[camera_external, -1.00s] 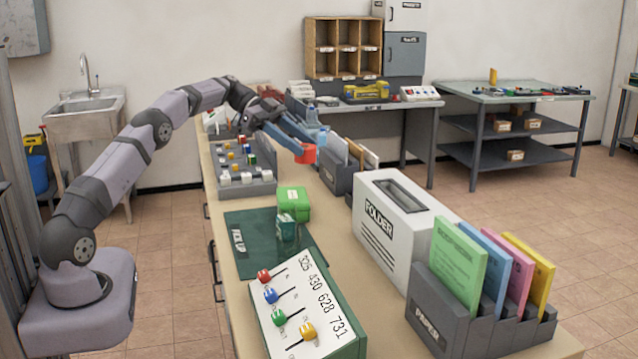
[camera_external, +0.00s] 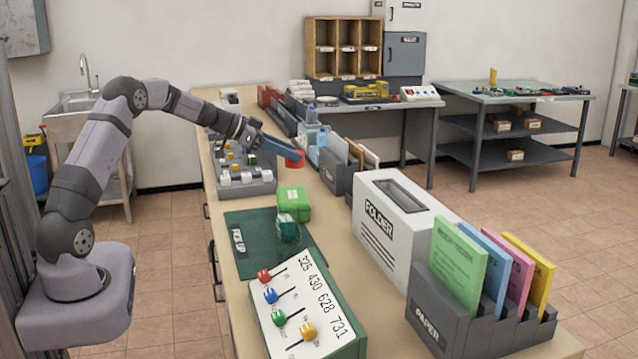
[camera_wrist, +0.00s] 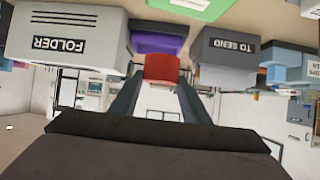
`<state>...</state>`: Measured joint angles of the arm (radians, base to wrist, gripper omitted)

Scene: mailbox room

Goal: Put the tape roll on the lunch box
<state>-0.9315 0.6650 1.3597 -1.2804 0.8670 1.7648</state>
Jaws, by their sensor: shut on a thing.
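My gripper (camera_external: 292,158) is shut on a red tape roll (camera_external: 294,162) and holds it in the air above the counter. In the wrist view the red roll (camera_wrist: 161,67) sits between the two blue-grey fingers. A green box with a white label, which looks like the lunch box (camera_external: 291,202), stands on the counter below and nearer the camera than the roll. The roll is apart from it. In the wrist view a green patch (camera_wrist: 190,5) shows at the top edge; I cannot tell for certain what it is.
The white FOLDER machine (camera_external: 410,215) stands right of the green box, with a grey file holder (camera_external: 338,172) behind it. A button panel (camera_external: 245,185) lies to the left. A dark green mat (camera_external: 250,252) with a small green item (camera_external: 287,229) lies in front.

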